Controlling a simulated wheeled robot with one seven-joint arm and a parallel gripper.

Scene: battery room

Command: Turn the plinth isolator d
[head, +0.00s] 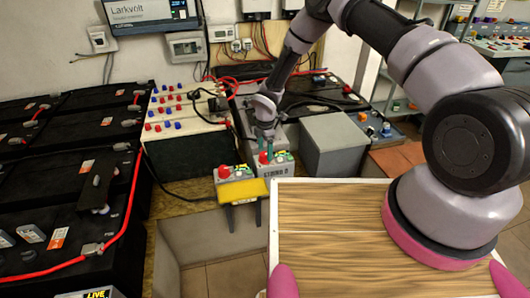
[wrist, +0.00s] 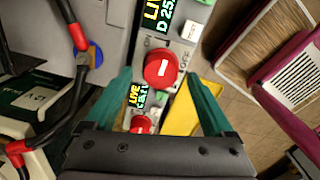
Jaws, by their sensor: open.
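The plinth isolator d is a red round knob (wrist: 161,68) with a pale bar on its face, on a grey housing. A lit label (wrist: 165,22) reading "LIVE" and "D 25" sits beside it, and lettering that looks like "OFF" is to its right. In the head view the knob (head: 264,158) is just below my gripper (head: 264,147). My gripper (wrist: 157,76) is open, its teal fingers either side of the knob in the picture. I cannot tell whether they touch it. A second red knob (wrist: 142,124) shows lower, between the fingers.
A wood-topped tray (head: 330,235) fills the front. Black batteries (head: 70,190) with red cables stand left. A grey box (head: 335,143) is right of the isolators, close to my arm.

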